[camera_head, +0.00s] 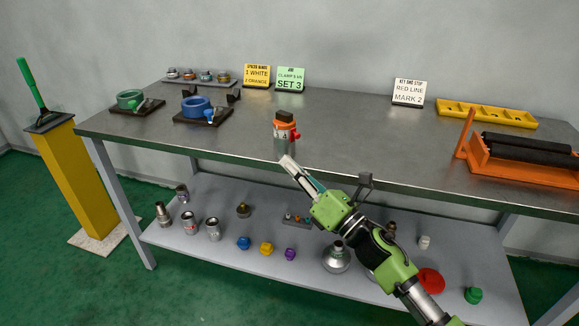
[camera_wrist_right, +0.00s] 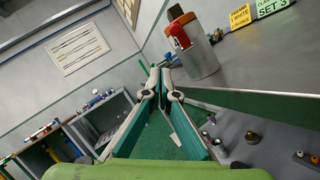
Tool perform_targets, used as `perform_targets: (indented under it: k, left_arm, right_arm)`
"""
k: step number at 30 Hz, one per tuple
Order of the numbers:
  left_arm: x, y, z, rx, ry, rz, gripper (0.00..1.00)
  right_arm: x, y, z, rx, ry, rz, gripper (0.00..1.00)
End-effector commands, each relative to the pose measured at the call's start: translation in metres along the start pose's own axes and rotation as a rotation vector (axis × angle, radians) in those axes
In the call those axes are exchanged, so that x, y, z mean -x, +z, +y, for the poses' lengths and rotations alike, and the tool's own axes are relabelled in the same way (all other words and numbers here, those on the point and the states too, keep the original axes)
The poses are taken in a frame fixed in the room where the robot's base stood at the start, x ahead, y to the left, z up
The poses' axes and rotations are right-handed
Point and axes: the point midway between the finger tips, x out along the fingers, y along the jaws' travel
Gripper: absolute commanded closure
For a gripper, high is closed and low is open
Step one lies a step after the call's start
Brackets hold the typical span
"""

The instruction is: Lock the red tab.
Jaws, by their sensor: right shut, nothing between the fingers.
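The red tab (camera_head: 296,136) sticks out from the right side of a grey cylinder with an orange collar and dark top (camera_head: 284,140), standing near the table's front edge. In the right wrist view the red tab (camera_wrist_right: 180,36) shows on the near face of the cylinder (camera_wrist_right: 200,62). My right gripper (camera_head: 285,160) is shut and empty, its tips at the table's front edge, just below the cylinder's base in the head view. In the wrist view the fingertips (camera_wrist_right: 160,85) lie left of the cylinder, apart from the tab. My left gripper is not in view.
An orange roller stand (camera_head: 480,160) is at the right. The shelf below (camera_head: 190,262) holds several fittings and caps.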

Motion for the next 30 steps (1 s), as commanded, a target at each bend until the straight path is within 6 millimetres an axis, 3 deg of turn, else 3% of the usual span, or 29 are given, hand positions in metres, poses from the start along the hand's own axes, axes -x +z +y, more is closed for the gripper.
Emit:
perform_targets:
  k: [9, 15, 30]
  left_arm:
    - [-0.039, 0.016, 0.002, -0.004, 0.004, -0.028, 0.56]
    - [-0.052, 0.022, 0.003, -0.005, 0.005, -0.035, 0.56]
    - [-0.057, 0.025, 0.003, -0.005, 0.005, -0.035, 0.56]
  right_arm:
    - [0.044, 0.037, 0.026, 0.004, -0.001, 0.002, 1.00]
    - [0.064, 0.053, 0.038, 0.001, 0.000, 0.001, 1.00]
    - [0.070, 0.057, 0.040, -0.008, -0.005, -0.003, 1.00]
